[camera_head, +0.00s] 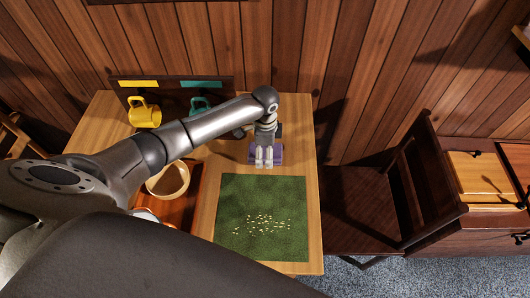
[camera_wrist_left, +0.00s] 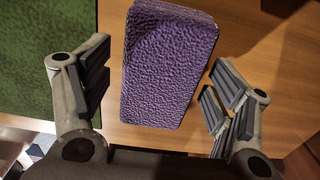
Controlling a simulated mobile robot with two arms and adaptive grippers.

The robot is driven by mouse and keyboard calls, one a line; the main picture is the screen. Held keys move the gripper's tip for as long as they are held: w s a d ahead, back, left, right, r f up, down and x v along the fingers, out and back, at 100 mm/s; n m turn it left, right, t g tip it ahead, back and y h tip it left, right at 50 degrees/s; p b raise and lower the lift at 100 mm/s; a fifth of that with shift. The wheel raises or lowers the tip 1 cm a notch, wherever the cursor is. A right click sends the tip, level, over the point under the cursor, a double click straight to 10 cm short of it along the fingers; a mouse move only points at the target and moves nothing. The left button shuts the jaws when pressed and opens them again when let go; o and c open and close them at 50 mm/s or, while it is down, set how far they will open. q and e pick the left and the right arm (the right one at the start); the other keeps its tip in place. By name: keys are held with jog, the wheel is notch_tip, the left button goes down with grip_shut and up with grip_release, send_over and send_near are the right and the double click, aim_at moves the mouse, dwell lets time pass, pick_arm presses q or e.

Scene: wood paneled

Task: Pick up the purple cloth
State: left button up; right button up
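The purple cloth (camera_wrist_left: 168,65) shows in the left wrist view as a thick, textured block on the wooden table. It lies between the two spread fingers of my left gripper (camera_wrist_left: 160,98), with a gap on either side. In the head view the cloth (camera_head: 252,154) lies behind the green mat, partly hidden by my left gripper (camera_head: 264,158), which points down over it. My left gripper is open and holds nothing. My right gripper is not in view.
A green mat (camera_head: 290,195) with several small pale bits lies in front of the cloth. A yellow mug (camera_head: 145,112) and a teal mug (camera_head: 200,105) stand at the back left. A wooden bowl (camera_head: 168,180) sits on a reddish tray. A dark chair (camera_head: 405,190) stands right of the table.

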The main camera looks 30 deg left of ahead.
aim_at(264, 149)
pick_arm(q)
jog(key=c, duration=0.9)
jog(key=shift+r, duration=0.1)
jog(key=shift+w+r, duration=0.1)
jog(key=shift+r, duration=0.45)
notch_tip(264, 149, up, 2)
jog(key=shift+a+r, duration=0.1)
jog(key=s+a+r, duration=0.1)
jog(key=s+r, duration=0.1)
jog(key=r, duration=0.1)
jog(key=s+a+r, duration=0.1)
jog(key=s+r, duration=0.1)
jog(key=shift+a+r+b, duration=0.15)
jog(key=shift+a+b, duration=0.15)
jog(key=s+a+r+b, duration=0.1)
jog(key=s+a+r, duration=0.3)
jog(key=s, duration=0.4)
jog(key=shift+a+r, duration=0.15)
jog(key=shift+a, duration=0.3)
